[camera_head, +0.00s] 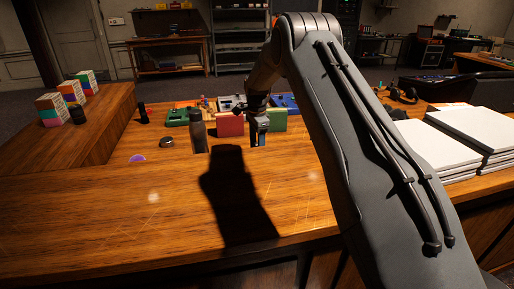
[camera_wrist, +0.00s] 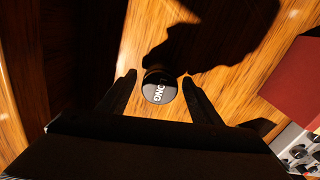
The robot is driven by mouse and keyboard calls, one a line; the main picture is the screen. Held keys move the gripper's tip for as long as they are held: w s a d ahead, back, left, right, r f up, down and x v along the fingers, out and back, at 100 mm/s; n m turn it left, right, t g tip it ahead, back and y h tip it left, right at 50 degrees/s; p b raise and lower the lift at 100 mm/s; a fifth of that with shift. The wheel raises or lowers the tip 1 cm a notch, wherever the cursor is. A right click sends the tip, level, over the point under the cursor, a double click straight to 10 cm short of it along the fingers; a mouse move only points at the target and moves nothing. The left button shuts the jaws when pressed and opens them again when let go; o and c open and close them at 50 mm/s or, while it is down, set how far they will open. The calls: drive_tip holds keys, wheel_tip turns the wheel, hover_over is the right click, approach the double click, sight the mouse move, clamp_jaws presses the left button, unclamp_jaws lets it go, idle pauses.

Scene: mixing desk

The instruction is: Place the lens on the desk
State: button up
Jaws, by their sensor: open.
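My gripper (camera_head: 258,138) is open and empty above the desk (camera_head: 90,205), in front of the red and green upright boxes. A dark upright cylinder (camera_head: 198,133) stands on the desk left of my gripper. A low dark round piece (camera_head: 167,142) lies farther left. I cannot tell for sure which of these is the lens. In the wrist view, a dark round piece with pale lettering on its top (camera_wrist: 158,94) shows between the spread fingers of my gripper (camera_wrist: 159,77), apart from both. It looks like the upright cylinder seen from above.
A red box (camera_head: 230,124) and a green box (camera_head: 276,120) stand behind, with several pedals around them. White stacks (camera_head: 440,145) lie right of my arm. A small black piece (camera_head: 143,114) stands back left. The front left desk is clear; my arm's shadow crosses its middle.

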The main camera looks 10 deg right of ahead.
wheel_tip(320, 180, up, 12)
drive_tip(key=b, duration=0.3)
drive_tip(key=shift+b, duration=0.4)
drive_tip(key=shift+r, duration=0.15)
